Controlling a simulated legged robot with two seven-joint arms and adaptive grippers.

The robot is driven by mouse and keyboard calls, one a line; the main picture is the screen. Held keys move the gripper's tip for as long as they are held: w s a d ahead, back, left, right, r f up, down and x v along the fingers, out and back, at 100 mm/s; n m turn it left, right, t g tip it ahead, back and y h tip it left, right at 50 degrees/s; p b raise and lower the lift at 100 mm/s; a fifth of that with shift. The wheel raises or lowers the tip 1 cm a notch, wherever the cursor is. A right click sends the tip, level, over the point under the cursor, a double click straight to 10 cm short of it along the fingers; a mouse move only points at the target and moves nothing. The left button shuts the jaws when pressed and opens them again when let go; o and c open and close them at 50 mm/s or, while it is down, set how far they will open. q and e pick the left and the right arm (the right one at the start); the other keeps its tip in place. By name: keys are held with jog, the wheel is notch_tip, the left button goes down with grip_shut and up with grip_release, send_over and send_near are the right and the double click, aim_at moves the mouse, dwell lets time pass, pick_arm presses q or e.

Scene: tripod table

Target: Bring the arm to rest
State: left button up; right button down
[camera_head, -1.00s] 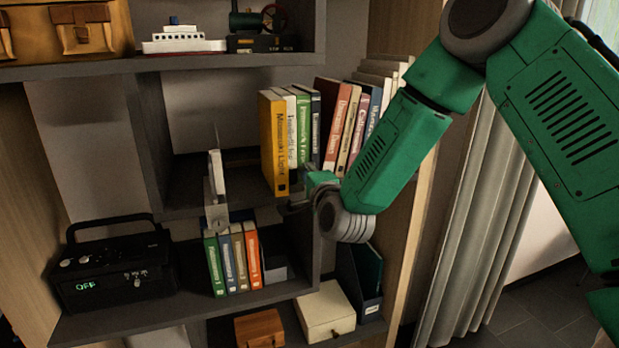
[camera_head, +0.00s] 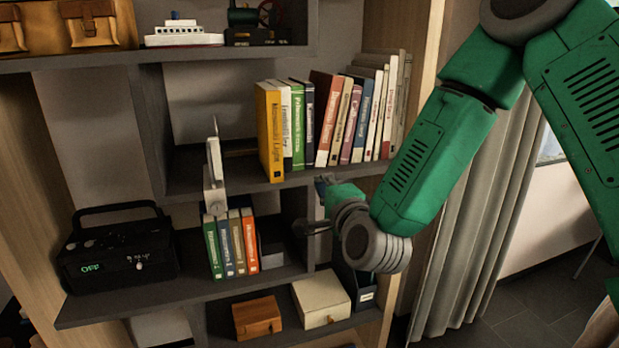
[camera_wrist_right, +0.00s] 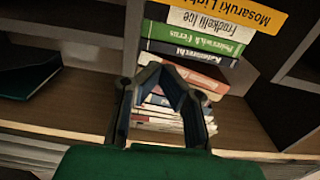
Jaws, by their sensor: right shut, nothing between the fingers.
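My green right arm comes in from the right in the head view, bent downward across the front of the bookshelf. Its right gripper (camera_head: 310,220) is shut and empty, in front of the shelf below the upper row of books (camera_head: 325,125) and apart from those books. In the right wrist view, the gripper's dark fingers (camera_wrist_right: 165,75) slant toward each other with books behind them. My left gripper is not in view.
A yellow book (camera_head: 269,130) stands at the left end of the upper row. Smaller books (camera_head: 231,243), a black radio (camera_head: 115,250), a white box (camera_head: 322,300) and a brown box (camera_head: 257,317) occupy lower shelves. A grey curtain (camera_head: 480,200) hangs at the right.

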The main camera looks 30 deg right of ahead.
jog(key=s+a+f+n+g+y, duration=0.1)
jog(key=s+a+f+n+g, duration=0.15)
jog(key=f, duration=0.45)
jog(key=s+a+f+n+g+y, duration=0.1)
jog(key=s+f+n+g+y, duration=0.1)
jog(key=s+f+n, duration=0.35)
jog(key=s+a+f+n+g+y, duration=0.1)
jog(key=a+f+n+g, duration=0.15)
jog(key=f, duration=0.65)
jog(key=s+f+n+g, duration=0.5)
jog(key=s+f, duration=0.3)
jog(key=s, duration=0.4)
jog(key=s+f+n+g, duration=0.5)
jog(key=s+f, duration=0.2)
jog(key=s, duration=0.5)
jog(key=shift+s+a+f+n, duration=0.2)
jog(key=shift+s+f+n, duration=0.15)
jog(key=shift+w, duration=0.15)
